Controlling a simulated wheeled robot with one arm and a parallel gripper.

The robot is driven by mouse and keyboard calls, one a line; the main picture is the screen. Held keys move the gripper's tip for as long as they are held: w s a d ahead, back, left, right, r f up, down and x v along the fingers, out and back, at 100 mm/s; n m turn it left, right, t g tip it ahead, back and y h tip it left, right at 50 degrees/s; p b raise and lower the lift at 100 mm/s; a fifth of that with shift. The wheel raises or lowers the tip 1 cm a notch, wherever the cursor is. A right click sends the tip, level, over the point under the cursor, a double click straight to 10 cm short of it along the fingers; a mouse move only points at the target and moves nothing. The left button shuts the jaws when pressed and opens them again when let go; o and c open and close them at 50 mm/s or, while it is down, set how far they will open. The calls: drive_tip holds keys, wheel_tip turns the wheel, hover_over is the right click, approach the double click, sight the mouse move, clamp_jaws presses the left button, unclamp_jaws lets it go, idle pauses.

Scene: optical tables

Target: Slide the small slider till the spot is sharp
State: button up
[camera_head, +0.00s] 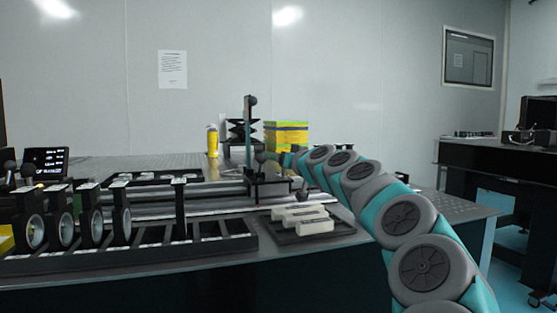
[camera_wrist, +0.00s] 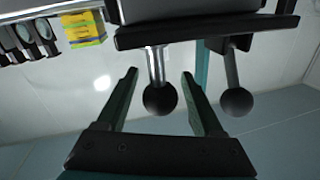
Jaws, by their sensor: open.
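The slider carriage (camera_head: 268,187) is a dark block on the long rail (camera_head: 215,209), with an upright post above it. A black ball knob (camera_head: 260,157) shows at the carriage in the head view. In the wrist view, one ball knob (camera_wrist: 160,99) on a pale stem lies between the fingers of my gripper (camera_wrist: 160,73), with gaps visible on both sides. A second ball knob (camera_wrist: 237,102) hangs outside the right finger. My gripper is open. In the head view its fingers are hard to make out at the carriage. I cannot make out the light spot.
Several lens holders (camera_head: 91,220) stand in a black rack (camera_head: 210,240) at the left front. A tray with pale blocks (camera_head: 305,221) lies in front of the carriage. A small display (camera_head: 45,159), a yellow bottle (camera_head: 212,142) and yellow boxes (camera_head: 287,134) stand farther back.

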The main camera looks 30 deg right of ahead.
sight(279, 176)
wheel_tip(279, 176, up, 3)
drive_tip(key=shift+d+f, duration=0.1)
drive_tip(key=shift+f, duration=0.1)
drive_tip(key=shift+s+r, duration=0.1)
drive_tip(key=shift+r, duration=0.15)
drive_tip(key=s+a, duration=0.3)
drive_tip(key=s, duration=0.4)
drive_tip(key=s+a+r, duration=0.1)
drive_tip(key=s+a, duration=0.2)
drive_tip(key=s, duration=0.4)
drive_tip(key=shift+s+a+r, duration=0.15)
drive_tip(key=shift+s+a, duration=0.1)
drive_tip(key=shift+a, duration=0.05)
